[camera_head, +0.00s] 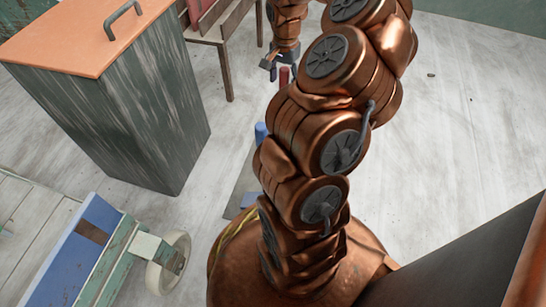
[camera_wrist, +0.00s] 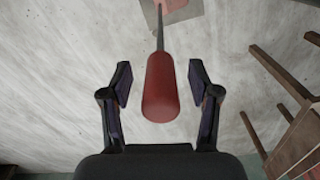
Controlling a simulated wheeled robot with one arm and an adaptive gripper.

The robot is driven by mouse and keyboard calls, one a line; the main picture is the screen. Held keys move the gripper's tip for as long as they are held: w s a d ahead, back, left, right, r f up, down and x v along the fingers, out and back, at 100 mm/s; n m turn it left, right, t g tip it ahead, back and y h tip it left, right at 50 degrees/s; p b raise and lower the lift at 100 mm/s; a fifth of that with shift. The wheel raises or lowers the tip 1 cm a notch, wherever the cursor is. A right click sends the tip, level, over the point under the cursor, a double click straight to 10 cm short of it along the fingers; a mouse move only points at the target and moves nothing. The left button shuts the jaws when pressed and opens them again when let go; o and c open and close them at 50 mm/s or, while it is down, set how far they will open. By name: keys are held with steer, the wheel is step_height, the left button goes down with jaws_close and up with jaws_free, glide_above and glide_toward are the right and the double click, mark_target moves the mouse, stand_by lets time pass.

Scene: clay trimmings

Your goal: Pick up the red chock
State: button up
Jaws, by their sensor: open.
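The red chock (camera_wrist: 161,88) is a long, rounded red piece with a thin dark rod running from its far end in the wrist view. In the head view a small red piece (camera_head: 284,75) shows just below my gripper, partly hidden by my arm. My gripper (camera_wrist: 160,75) is open, with one finger on each side of the red chock. A visible gap separates it from both fingers. In the head view my gripper (camera_head: 272,63) is small and partly hidden.
A green cabinet (camera_head: 130,110) with an orange top stands at left. A wooden bench (camera_head: 225,60) stands close behind it and shows at right in the wrist view (camera_wrist: 290,140). A blue cylinder (camera_head: 261,132) stands beside my arm. A blue-green wheeled cart (camera_head: 85,250) is front left.

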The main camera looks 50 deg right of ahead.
steer(key=shift+f, duration=0.15)
steer(key=c, duration=1.2)
steer(key=shift+o, duration=0.2)
